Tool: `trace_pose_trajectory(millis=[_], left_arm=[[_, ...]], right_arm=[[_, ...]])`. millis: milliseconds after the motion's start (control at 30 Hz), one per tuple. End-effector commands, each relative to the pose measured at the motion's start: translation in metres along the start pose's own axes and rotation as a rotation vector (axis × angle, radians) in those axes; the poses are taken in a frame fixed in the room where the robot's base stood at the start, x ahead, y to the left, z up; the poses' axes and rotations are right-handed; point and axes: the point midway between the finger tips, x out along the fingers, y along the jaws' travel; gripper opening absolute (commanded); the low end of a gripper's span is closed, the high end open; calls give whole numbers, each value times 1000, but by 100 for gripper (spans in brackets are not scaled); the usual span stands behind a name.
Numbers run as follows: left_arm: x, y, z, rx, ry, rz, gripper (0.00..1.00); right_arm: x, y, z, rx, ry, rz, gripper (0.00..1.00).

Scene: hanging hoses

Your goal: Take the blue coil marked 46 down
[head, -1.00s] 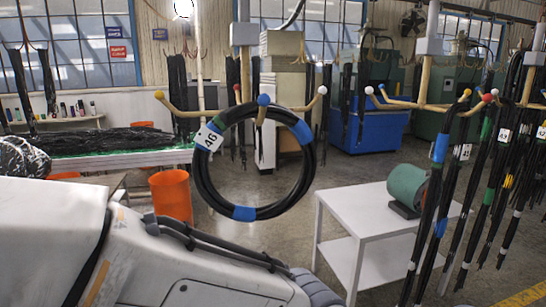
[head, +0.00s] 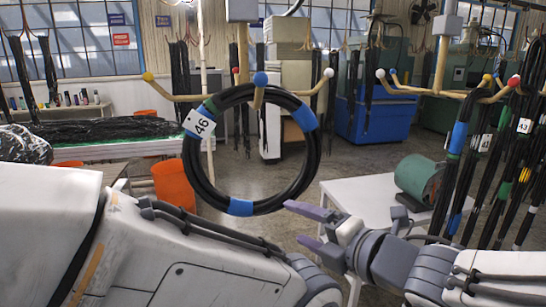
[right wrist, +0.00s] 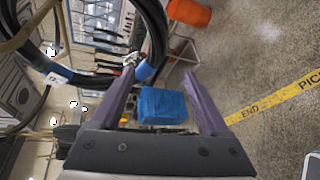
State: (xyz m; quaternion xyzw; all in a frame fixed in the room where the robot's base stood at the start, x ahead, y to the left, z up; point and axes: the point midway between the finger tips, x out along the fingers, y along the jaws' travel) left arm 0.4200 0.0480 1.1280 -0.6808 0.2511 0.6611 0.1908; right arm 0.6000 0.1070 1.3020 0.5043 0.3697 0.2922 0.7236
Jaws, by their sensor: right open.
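The blue coil marked 46 (head: 309,175) is a black hose ring with blue bands and a white tag reading 46 (head: 199,124). It hangs upright from the blue-tipped peg (head: 260,80) of a wooden hook stand. My right gripper (head: 293,223) is open and empty, with purple fingers pointing left, just right of the coil's lower edge. In the right wrist view, the coil's black hose (right wrist: 155,35) curves close to the left fingertip. I cannot tell whether it lies between the fingers. My left arm enters from the left; its gripper is out of view.
A white table (head: 345,193) with a green cylinder (head: 418,177) stands behind my right arm. Other black hoses (head: 455,150) hang from a rack at right. An orange bin (head: 175,185) stands at left. Yellow tape (right wrist: 280,95) marks the floor.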

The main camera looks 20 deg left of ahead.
Motion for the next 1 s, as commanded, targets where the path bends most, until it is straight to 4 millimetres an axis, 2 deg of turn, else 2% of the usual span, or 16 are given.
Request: trace_pose_trajectory(millis=[233,433,667,800,1000], left_arm=[[-3,0,0,0,0,0,78],[-6,0,0,0,0,0,78],[-25,2,-1,-1,0,0,78],[-29,2,-2,-2,0,0,78],[-29,2,-2,-2,0,0,78]], right_arm=[[37,3,-2,-20,14,10,79],[52,4,-2,-19,10,10,79],[79,9,0,-16,11,7,79],[96,8,0,-17,10,8,79],[102,6,0,-18,8,10,79]])
